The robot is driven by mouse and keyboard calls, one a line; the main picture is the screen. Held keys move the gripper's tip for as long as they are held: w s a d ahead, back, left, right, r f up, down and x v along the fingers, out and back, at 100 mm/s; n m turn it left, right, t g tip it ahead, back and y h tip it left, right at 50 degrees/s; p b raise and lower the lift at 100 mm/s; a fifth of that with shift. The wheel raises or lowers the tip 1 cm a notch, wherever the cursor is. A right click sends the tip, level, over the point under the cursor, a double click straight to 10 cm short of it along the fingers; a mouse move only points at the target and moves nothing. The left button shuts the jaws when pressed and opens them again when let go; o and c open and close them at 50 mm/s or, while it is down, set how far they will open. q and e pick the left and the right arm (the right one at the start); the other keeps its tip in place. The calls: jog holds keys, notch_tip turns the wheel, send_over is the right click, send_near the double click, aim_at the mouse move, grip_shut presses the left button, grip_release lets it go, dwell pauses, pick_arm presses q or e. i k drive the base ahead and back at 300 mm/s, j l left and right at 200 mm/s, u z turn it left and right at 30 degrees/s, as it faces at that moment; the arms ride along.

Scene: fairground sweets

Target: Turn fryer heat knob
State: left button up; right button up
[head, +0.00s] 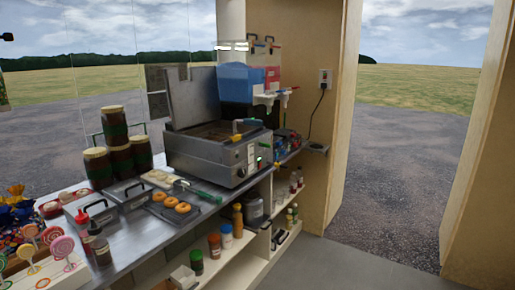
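The steel fryer (205,158) stands on the counter, right of the picture's middle-left, with its lid (195,97) raised at the back. Its control panel faces right and front. A small dark round knob (241,173) seems to sit low on that panel, below pale labels (251,152), with a small green light (259,160) beside it. The knob is too small to tell which way it points. Baskets with yellow and green handles rest at the fryer's top. Neither of my grippers shows in this view.
Doughnuts (183,208) lie on a tray before the fryer. Stacked brown jars (124,150), sauce bottles (98,245) and lollipops (62,248) stand left. Blue (235,84) and red slush tanks are behind. Shelves with bottles (226,236) lie below the counter. Floor at the right (345,265) is clear.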

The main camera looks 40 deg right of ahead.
aim_at(241, 173)
jog(key=z, duration=1.1)
